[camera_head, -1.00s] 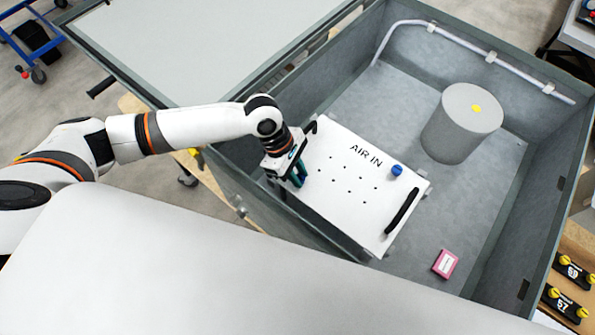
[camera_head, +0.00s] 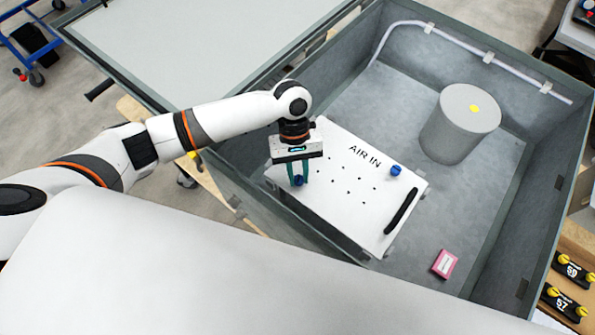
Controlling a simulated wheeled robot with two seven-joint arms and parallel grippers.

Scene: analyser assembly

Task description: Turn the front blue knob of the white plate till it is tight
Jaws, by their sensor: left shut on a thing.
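The white plate (camera_head: 345,205) marked "AIR IN" lies inside the grey case, with a black handle at each end and several small holes. One blue knob (camera_head: 298,180), the nearer-left one that I take as the front knob, is at the plate's left part. My left gripper (camera_head: 298,177) points down over it, its teal fingers shut on it; they hide part of the knob. The other blue knob (camera_head: 396,170) stands free at the plate's right side. How tight either knob is cannot be seen. My right gripper is not in view.
The case walls (camera_head: 290,217) rise around the plate. A grey cylinder (camera_head: 459,125) with a yellow dot stands behind right, and a pink box (camera_head: 444,264) lies at front right. A white pipe (camera_head: 458,41) runs along the back wall. Bare case floor lies right of the plate.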

